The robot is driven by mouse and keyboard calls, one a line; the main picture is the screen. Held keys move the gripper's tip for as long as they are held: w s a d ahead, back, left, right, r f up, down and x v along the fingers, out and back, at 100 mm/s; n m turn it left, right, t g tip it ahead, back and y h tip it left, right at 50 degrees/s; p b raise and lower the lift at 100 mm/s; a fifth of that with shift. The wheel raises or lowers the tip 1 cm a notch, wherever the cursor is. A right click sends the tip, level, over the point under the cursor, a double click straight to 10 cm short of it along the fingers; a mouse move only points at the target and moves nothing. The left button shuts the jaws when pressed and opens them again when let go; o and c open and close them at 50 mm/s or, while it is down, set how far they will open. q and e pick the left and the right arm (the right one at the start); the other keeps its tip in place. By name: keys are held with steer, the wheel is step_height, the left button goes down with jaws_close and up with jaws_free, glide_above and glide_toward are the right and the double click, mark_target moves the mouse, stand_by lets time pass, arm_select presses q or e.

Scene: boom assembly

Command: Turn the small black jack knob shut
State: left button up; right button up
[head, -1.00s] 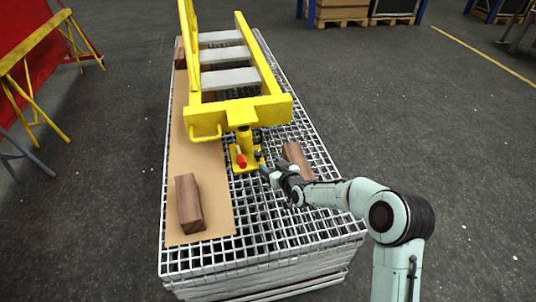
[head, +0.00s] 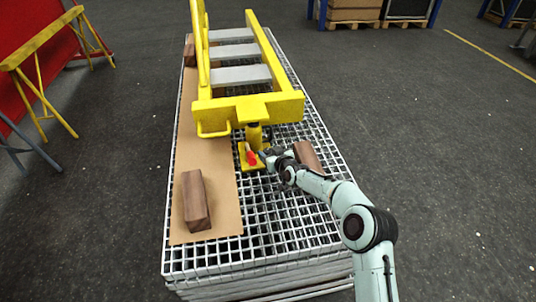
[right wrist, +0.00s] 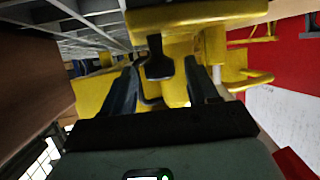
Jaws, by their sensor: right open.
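The yellow bottle jack (head: 254,136) stands under the yellow boom end, with a red part (head: 251,156) at its front. In the head view my right gripper (head: 266,155) is close against the right side of the jack's base and hides the small knob. In the right wrist view the small black knob (right wrist: 158,66) sits on the yellow jack body (right wrist: 178,48). My right gripper (right wrist: 160,80) is open there, its two dark fingers to either side of the knob, with gaps visible. My left gripper is not in view.
The yellow boom (head: 275,107) lies over a stack of metal gratings (head: 262,225). A yellow trestle (head: 45,95) stands at left.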

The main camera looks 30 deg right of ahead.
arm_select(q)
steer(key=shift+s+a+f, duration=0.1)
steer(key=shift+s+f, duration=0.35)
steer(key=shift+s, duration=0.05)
arm_select(e)
steer(key=shift+w+f, duration=0.25)
steer(key=shift+w, duration=0.35)
